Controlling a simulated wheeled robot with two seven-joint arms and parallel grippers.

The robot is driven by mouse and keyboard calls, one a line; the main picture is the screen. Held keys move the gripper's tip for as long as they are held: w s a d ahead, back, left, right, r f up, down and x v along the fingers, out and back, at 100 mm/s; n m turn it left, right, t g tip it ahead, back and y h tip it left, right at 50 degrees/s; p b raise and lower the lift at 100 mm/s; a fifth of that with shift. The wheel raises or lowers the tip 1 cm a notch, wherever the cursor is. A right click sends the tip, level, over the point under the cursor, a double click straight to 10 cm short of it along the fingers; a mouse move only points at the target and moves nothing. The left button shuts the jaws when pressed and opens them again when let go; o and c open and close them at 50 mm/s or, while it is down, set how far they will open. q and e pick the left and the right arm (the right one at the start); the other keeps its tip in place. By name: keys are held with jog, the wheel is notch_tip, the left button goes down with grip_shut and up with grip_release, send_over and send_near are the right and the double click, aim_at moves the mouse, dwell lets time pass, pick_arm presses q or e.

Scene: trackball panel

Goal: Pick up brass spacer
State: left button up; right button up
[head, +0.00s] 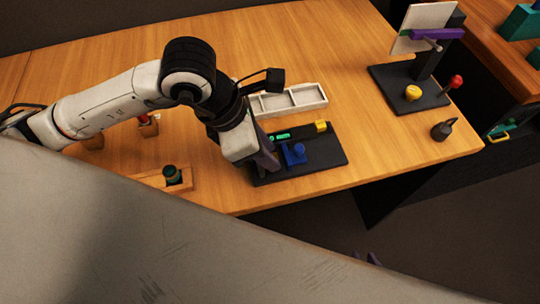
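No part can be named the brass spacer with certainty. A small yellow block (321,126) sits at the back right of a dark panel (327,160), which also carries a blue part (294,154) and a green-lit strip (280,136). My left gripper (268,162) points down over the panel's left end, left of the blue part. Its fingers are seen edge-on, and whatever lies between or behind them is hidden. Small dark tips, apparently my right gripper (368,258), show past the large grey surface in front, below the table edge.
A white compartment tray (290,100) stands behind the panel. A dark stand (410,85) with a yellow knob (412,92) and red-topped lever (456,82) is at the right, near a dark bottle-like object (443,130). A wooden holder (150,180) lies left.

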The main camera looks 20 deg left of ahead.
pick_arm(q)
jog(key=shift+w+d+f, duration=0.1)
jog(key=shift+d+f, duration=0.05)
jog(key=shift+f, duration=0.3)
jog(key=shift+c, duration=0.3)
grip_shut()
jog(key=shift+r, duration=0.1)
